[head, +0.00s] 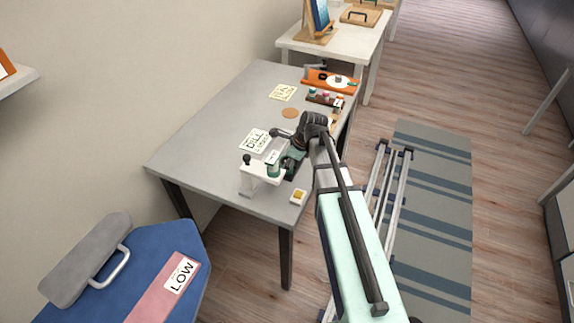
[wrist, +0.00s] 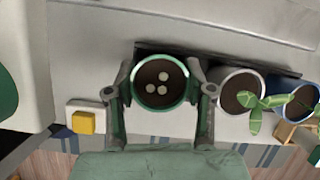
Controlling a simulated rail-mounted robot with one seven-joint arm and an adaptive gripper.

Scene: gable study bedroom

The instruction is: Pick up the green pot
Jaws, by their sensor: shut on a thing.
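The green pot (wrist: 162,104) is round with a green rim and dark soil, and several pale round bits lie on the soil. In the wrist view it stands upright between the two fingers of my gripper (wrist: 162,95), which is shut on it from both sides. In the head view my gripper (head: 296,152) is over the front right part of the grey desk (head: 215,137), and my arm hides much of this area. I cannot tell whether the pot touches the surface below it.
A white pot (wrist: 236,76) and a blue pot (wrist: 306,109) with a green plant stand right of the gripper. A white block with a yellow top (wrist: 84,122) is at left. Cards (head: 254,141) and an orange tray (head: 318,84) lie on the desk.

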